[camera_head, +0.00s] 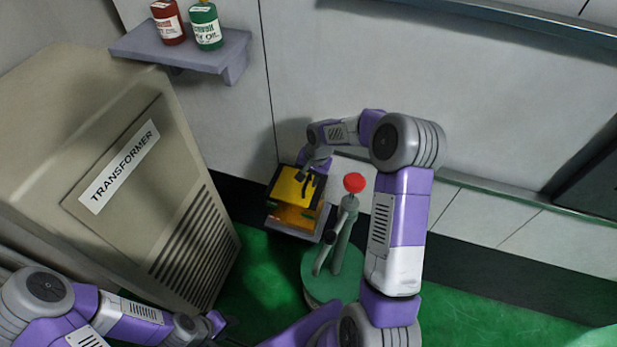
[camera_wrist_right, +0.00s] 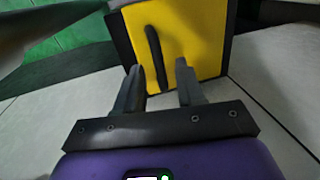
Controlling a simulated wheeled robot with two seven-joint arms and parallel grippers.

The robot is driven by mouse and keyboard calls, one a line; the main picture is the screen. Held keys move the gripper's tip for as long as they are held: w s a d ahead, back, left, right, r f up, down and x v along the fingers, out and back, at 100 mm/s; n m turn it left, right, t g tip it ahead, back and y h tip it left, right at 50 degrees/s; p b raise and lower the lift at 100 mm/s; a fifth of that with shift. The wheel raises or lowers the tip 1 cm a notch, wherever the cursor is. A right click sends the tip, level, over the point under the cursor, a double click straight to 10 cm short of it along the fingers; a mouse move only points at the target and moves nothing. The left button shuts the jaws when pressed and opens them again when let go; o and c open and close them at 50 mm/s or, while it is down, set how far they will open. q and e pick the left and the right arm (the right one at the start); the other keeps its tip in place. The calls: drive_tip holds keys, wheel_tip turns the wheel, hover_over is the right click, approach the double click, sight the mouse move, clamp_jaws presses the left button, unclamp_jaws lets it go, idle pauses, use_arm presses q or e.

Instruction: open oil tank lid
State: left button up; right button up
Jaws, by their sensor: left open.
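The oil tank (camera_head: 285,228) is a small box on the floor beside the transformer. Its yellow lid (camera_head: 287,184) has a dark border and stands raised at a tilt, with an orange interior showing below it. In the right wrist view the lid (camera_wrist_right: 200,30) fills the top middle, with a black bar handle (camera_wrist_right: 154,55) on it. My right gripper (camera_wrist_right: 160,85) is open in front of the lid; the handle's lower end appears between its fingers, with gaps on both sides. It also shows at the lid in the head view (camera_head: 307,183). My left gripper (camera_head: 218,324) is low at the left, away from the tank.
A beige transformer cabinet (camera_head: 110,130) stands left of the tank. A green cylinder base (camera_head: 335,270) with a lever and red knob (camera_head: 354,183) stands close on the right. A red bottle (camera_head: 168,24) and a green bottle (camera_head: 206,27) sit on a wall shelf (camera_head: 165,52).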

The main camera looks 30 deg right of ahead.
clamp_jaws()
idle(0.5)
